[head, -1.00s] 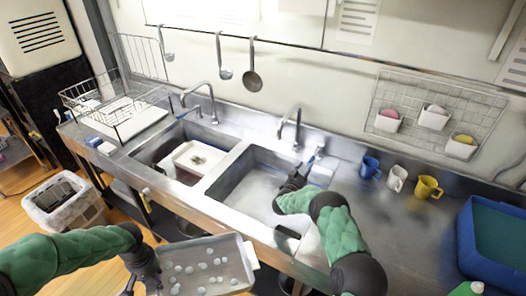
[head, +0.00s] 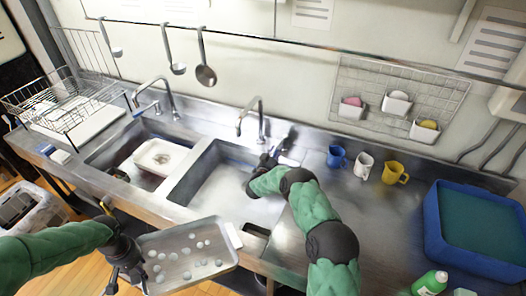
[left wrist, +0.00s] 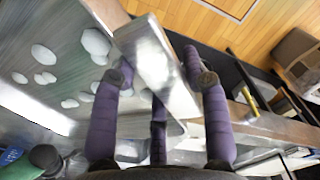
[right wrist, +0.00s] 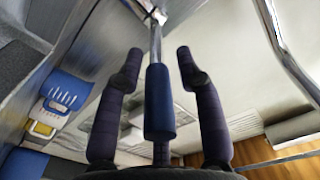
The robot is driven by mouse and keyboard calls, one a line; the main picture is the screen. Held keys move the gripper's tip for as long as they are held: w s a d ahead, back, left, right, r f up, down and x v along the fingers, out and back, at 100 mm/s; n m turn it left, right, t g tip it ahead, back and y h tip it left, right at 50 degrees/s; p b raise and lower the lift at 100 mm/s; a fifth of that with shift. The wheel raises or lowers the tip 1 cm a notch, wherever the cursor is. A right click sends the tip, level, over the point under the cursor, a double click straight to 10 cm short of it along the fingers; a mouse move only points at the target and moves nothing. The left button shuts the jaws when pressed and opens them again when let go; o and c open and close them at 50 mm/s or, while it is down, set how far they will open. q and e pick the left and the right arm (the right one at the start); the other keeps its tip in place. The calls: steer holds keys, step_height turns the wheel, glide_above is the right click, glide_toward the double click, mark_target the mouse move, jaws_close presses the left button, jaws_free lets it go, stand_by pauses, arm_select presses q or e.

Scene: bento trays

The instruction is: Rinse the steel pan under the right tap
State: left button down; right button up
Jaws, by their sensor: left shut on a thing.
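The steel pan (head: 222,246) is a shallow rectangular tray with several pale round blobs on its inside. It is tilted in front of the sinks, by the counter's front edge. My right gripper (head: 268,160) is beside this tap. In the right wrist view, its fingers are apart on either side of a blue lever grip (right wrist: 160,105) on a metal stem. I see gaps on both sides.
The left sink (head: 110,158) holds a white tub (head: 160,140) under the left tap (head: 170,95). A dish rack (head: 45,100) stands at left. Blue (head: 337,157), white (head: 363,164) and yellow (head: 394,173) mugs and a blue bin (head: 437,220) occupy the right counter.

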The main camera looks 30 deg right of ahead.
jaws_close()
steer(key=shift+d, duration=0.1)
steer(key=shift+d+r, duration=0.15)
steer(key=shift+d, duration=0.1)
steer(key=s+d+n+t+y, duration=0.1)
steer(key=d+n+t+y+b, duration=0.1)
steer(key=t, duration=0.1)
steer(key=shift+s+r+n+y, duration=0.15)
steer(key=shift+s+n+y, duration=0.15)
steer(key=shift+s+y, duration=0.1)
steer(key=shift+o, duration=2.4)
jaws_free()
